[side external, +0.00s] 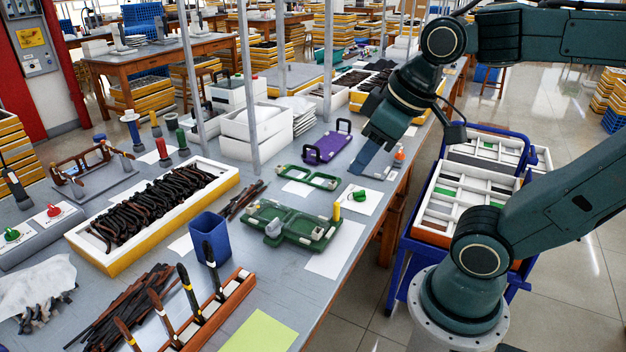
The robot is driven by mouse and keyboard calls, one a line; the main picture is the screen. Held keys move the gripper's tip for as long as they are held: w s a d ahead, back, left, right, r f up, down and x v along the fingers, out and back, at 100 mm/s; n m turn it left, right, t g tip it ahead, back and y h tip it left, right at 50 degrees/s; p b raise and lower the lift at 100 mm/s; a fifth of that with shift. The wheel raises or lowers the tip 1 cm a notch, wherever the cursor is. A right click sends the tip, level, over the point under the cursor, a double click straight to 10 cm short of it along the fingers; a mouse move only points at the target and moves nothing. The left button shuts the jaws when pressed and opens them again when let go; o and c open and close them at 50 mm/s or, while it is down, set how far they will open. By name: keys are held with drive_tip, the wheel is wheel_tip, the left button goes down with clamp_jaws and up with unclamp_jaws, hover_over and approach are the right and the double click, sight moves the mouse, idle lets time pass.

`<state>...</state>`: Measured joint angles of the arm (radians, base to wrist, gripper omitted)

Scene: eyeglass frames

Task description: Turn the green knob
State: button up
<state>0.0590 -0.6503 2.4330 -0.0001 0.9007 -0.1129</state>
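A small green knob (359,195) sits on a white square plate (345,207) near the right edge of the grey table. Another green knob (12,234) is on a sloped grey box (32,232) at the far left, beside a red knob (54,211). My gripper (364,170) reaches down over the table's right side, above and behind the white plate. It appears apart from the knob near it. Its fingers are seen from the side and overlap, so the gap between them is hidden. No held thing shows.
A purple tray (326,148) with black handles is left of my gripper. An orange-tipped item (399,155) stands right of it. A blue cup (208,238) and a box of dark temples (150,210) lie left.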

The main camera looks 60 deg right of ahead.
drive_tip(key=w+d+n+g+h, duration=0.1)
drive_tip(key=w+d+n+g, duration=0.1)
drive_tip(key=w+d, duration=0.65)
drive_tip(key=n+g+y, duration=0.1)
drive_tip(key=n+g, duration=0.2)
drive_tip(key=n, duration=0.3)
hover_over(360, 191)
wheel_tip(360, 191, down, 20)
drive_tip(key=shift+f, duration=0.2)
drive_tip(key=shift+f, duration=0.1)
drive_tip(key=shift+f, duration=6.8)
clamp_jaws()
